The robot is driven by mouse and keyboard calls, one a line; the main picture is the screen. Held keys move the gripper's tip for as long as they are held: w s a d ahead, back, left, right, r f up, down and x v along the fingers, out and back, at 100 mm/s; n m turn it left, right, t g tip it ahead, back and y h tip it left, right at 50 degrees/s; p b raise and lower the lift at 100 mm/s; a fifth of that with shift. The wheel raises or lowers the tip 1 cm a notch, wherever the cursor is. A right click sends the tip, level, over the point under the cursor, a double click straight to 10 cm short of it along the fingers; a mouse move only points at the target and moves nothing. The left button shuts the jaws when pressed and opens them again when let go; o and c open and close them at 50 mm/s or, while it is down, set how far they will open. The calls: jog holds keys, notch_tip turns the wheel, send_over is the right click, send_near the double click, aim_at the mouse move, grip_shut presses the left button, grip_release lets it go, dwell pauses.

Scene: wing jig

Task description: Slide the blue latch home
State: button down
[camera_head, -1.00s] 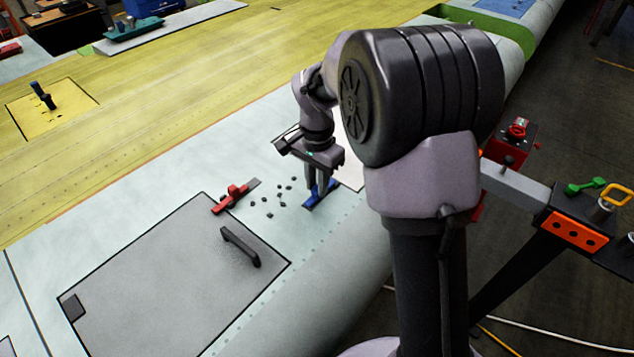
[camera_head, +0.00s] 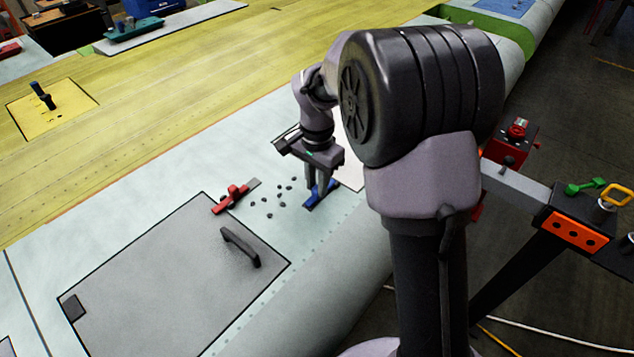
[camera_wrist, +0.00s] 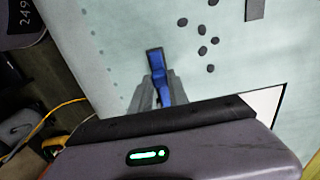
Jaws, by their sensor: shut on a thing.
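The blue latch (camera_head: 318,197) lies on the pale wing skin to the right of the small dark pieces. It also shows in the wrist view (camera_wrist: 156,65), pointing away from the gripper body. My gripper (camera_head: 319,186) reaches down from above, and its fingers (camera_wrist: 161,92) are shut on the raised part of the blue latch. The gripper hides part of the latch, so its exact seating cannot be told.
A red latch (camera_head: 232,197) sits to the left, beside a grey panel (camera_head: 170,280) with a black handle (camera_head: 240,247). Several small dark pieces (camera_head: 268,215) lie between the latches. A white sheet (camera_head: 350,165) lies behind my gripper.

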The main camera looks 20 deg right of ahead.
jog(key=shift+w+d+r, duration=0.1)
dwell(0.3)
jog(key=w+d+p, duration=0.1)
jog(key=w+d, duration=0.1)
jog(key=d, duration=0.1)
jog(key=shift+w+p, duration=0.1)
jog(key=shift+p, duration=0.3)
jog(key=shift+a, duration=0.1)
jog(key=c, duration=1.5)
grip_release()
jog(key=shift+o, duration=1.2)
jog(key=shift+d, duration=0.2)
jog(key=shift+a, duration=0.1)
notch_tip(320, 180, up, 17)
jog(key=p, duration=0.4)
jog(key=shift+r+p, duration=0.15)
jog(key=shift+p, duration=0.15)
